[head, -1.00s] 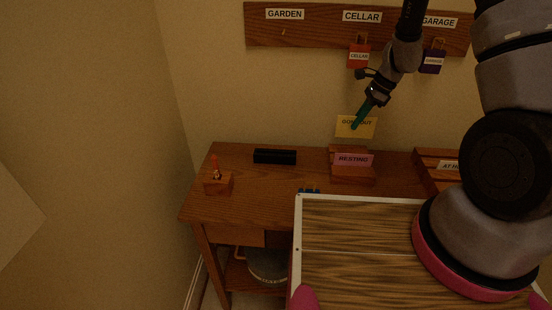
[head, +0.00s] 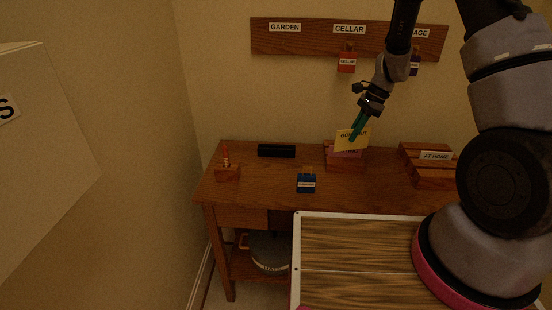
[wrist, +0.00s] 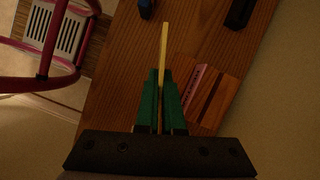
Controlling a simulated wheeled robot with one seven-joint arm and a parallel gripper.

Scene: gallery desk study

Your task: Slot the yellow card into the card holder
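The yellow card (head: 345,143), its lettering partly covered, is held by my gripper (head: 354,134), whose green fingers are shut on it. In the wrist view the card (wrist: 165,48) shows edge-on, standing out beyond the fingertips (wrist: 161,80). The wooden card holder (head: 345,166) stands on the desk under the card; in the wrist view the holder (wrist: 216,104) lies right of the fingers, with a dark slot. A pink card (head: 345,154) is in the holder, partly hidden by the yellow one. The yellow card appears apart from the slot; exact depth is hard to tell.
A wooden rack labelled AT HOME (head: 420,170) stands right of the holder. A black block (head: 276,151), a small wooden stand (head: 228,174) and a blue tagged object (head: 306,183) are on the desk (head: 265,195). A pot (head: 268,252) is underneath. Tags hang on the wall board (head: 310,42).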

